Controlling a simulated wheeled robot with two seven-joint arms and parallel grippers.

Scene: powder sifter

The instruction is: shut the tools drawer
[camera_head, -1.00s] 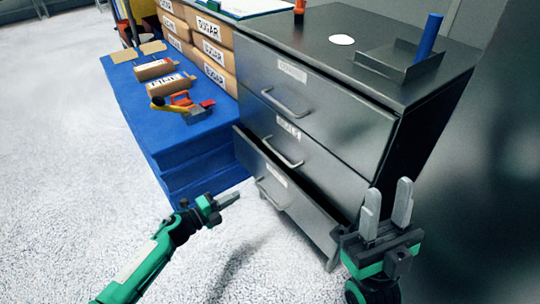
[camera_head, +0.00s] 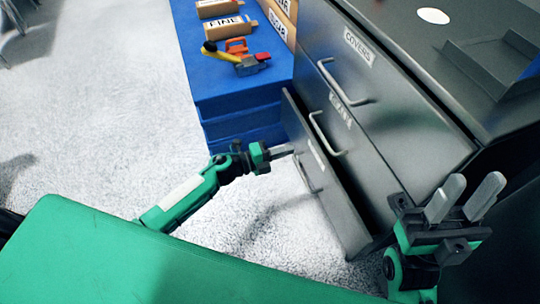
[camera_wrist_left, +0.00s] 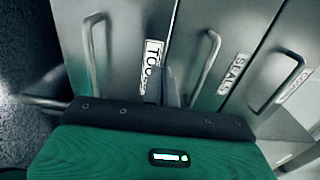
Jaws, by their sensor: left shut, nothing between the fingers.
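The tools drawer (camera_head: 345,212) is the lowest of the grey cabinet and stands partly open, its front jutting out past the drawers above. Its handle (camera_head: 304,174) shows in the head view and at the left in the left wrist view (camera_wrist_left: 92,55). Its label (camera_wrist_left: 152,66) is partly covered by my left fingers. My left gripper (camera_head: 284,151) is shut and empty, pointing at the drawer front near its far end; I cannot tell whether it touches. My right gripper (camera_head: 466,198) is open and empty, in front of the cabinet's near side.
Above are the seals drawer (camera_head: 352,148) and the covers drawer (camera_head: 385,85), both looking closed. A blue stand (camera_head: 238,95) with boxes and a yellow-and-orange tool (camera_head: 238,50) is beside the cabinet. Carpet to the left is free.

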